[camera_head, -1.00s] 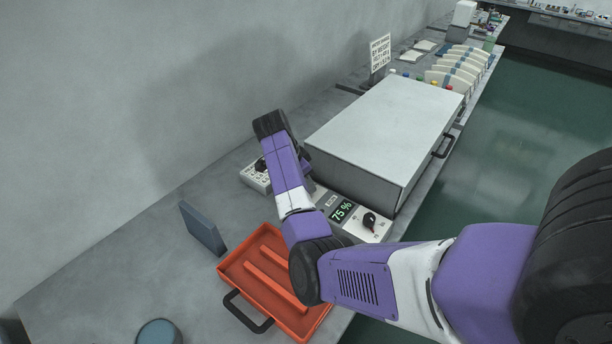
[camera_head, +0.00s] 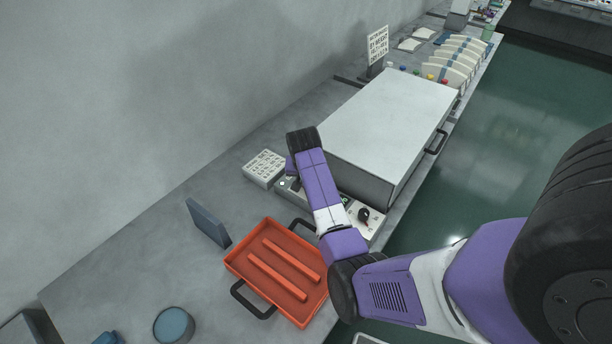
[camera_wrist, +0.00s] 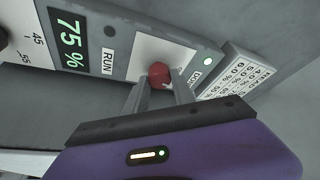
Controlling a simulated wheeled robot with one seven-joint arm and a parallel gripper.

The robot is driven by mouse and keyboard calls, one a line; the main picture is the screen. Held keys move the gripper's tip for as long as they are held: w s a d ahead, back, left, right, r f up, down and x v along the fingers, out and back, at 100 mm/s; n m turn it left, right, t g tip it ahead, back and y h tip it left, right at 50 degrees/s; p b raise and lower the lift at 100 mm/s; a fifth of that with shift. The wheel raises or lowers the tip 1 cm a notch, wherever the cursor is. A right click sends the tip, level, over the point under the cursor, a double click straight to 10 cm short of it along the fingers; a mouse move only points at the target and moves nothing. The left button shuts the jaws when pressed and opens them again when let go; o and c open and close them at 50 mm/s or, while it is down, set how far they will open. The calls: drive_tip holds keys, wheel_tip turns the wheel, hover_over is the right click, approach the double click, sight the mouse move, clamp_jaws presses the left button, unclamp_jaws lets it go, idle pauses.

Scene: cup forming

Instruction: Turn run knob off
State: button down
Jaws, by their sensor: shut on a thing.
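The control panel (camera_head: 373,228) stands in front of the big grey box. In the wrist view, the red run knob (camera_wrist: 159,72) sits on a white plate beside the RUN label (camera_wrist: 108,62). The two fingers of my gripper (camera_wrist: 161,88) reach to the knob, one on each side, and are shut on it. The display (camera_wrist: 69,40) on the panel reads 75 %. In the head view my arm hides the knob and the fingertips.
The big grey box (camera_head: 388,120) with a black handle stands behind the panel. A white printed block (camera_head: 264,167) lies at the panel's left end. A black knob (camera_head: 363,214) is at its right end. An orange tray (camera_head: 236,262) and a blue-grey upright plate (camera_head: 207,223) are in front.

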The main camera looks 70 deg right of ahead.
drive_tip(key=shift+n+t, duration=0.5)
drive_tip(key=shift+n, duration=0.7)
drive_tip(key=c, duration=1.1)
unclamp_jaws()
drive_tip(key=shift+b+v, duration=0.5)
drive_tip(key=shift+v, duration=3.45)
drive_tip(key=shift+d, duration=0.25)
